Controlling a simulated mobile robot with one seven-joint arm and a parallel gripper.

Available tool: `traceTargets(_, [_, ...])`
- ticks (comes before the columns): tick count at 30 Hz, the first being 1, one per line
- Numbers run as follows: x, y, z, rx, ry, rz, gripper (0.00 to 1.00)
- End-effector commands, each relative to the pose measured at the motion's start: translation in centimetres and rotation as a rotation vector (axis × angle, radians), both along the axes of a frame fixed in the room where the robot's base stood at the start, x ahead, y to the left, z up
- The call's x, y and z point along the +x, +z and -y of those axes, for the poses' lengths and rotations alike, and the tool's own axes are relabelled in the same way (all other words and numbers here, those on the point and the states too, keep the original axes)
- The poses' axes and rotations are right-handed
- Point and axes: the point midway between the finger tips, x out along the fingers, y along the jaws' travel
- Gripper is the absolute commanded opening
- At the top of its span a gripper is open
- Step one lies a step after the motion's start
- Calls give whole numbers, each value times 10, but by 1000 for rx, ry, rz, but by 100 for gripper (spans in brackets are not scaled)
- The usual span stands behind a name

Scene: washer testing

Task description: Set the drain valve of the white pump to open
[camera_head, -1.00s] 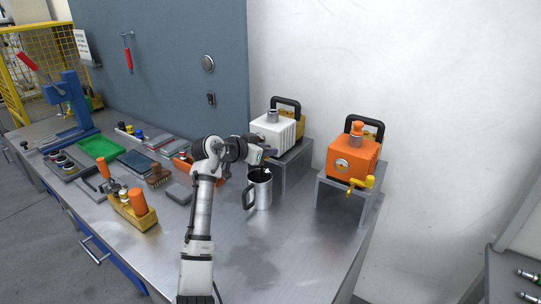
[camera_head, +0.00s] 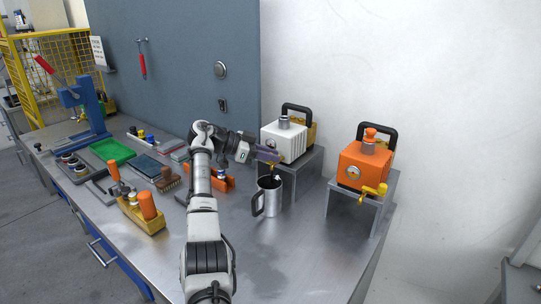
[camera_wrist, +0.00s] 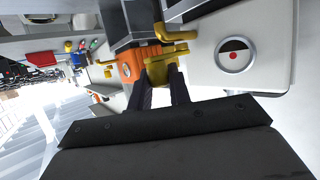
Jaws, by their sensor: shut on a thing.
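The white pump (camera_head: 284,142) sits on a grey stand at the back of the bench, with a black carry handle on top. Its round sight glass with a red dot (camera_wrist: 235,50) shows in the wrist view. The yellow drain valve (camera_wrist: 163,70) sticks out from the pump's front. My gripper (camera_wrist: 161,86) is shut on part of this valve, its dark fingers on either side of it. In the head view my gripper (camera_head: 266,154) is in front of the pump and mostly hides the valve. The exact angle of the handle is hard to tell.
A metal mug (camera_head: 271,200) stands on the bench below the valve. The orange pump (camera_head: 364,165), with its own yellow valve (camera_head: 375,190), sits on a stand to the right. Several trays and tools cover the bench's left side. The front right of the bench is clear.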

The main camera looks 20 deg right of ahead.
Motion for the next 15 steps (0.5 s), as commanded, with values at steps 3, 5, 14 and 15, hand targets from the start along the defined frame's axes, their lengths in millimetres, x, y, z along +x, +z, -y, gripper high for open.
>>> traceTargets(3, [0, -1, 1, 1, -20, -2, 0])
traceTargets(5, [0, -1, 1, 1, -26, -2, 0])
traceTargets(14, [1, -2, 1, 2, -37, -2, 0])
traceTargets(15, [1, -2, 1, 2, -37, -2, 0])
